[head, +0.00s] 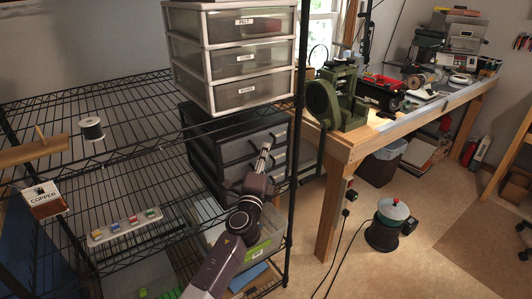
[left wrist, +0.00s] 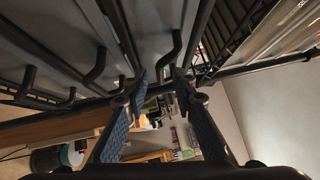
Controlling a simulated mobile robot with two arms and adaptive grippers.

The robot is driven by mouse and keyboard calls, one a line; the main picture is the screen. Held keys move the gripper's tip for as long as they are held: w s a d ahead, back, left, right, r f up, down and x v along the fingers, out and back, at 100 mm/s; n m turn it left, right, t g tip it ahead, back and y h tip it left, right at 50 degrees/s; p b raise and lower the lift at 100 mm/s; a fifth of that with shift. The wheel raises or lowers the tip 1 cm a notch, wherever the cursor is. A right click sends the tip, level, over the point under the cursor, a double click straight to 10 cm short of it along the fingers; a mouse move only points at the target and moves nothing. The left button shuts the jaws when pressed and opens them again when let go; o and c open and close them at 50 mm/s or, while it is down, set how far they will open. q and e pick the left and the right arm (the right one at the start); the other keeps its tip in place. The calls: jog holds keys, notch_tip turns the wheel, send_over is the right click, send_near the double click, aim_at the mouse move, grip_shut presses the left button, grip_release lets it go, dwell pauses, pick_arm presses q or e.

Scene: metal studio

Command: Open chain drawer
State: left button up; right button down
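A black drawer unit (head: 205,153) with grey drawer fronts and dark handles stands on the wire shelf, below a white drawer unit. No chain label is readable on it, so I cannot tell which drawer is the chain drawer. Its drawers look shut. My left gripper (head: 265,150) is in front of its upper drawers, close to the handles. In the left wrist view, the left gripper's (left wrist: 159,77) blue fingers are apart. A bent dark handle (left wrist: 174,48) shows just beyond and between the fingertips. I cannot tell whether they touch it. My right gripper is out of view.
The white drawer unit (head: 210,62) has labelled drawers. The wire rack's black post (head: 297,120) stands just right of the gripper. A green-lidded bin (head: 262,247) sits below. A wooden workbench (head: 340,147) with a green machine (head: 340,97) stands to the right.

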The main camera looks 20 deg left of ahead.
pick_arm(q)
jog(key=shift+w+r, duration=0.1)
jog(key=shift+w, duration=0.7)
jog(key=shift+a, duration=0.1)
grip_shut()
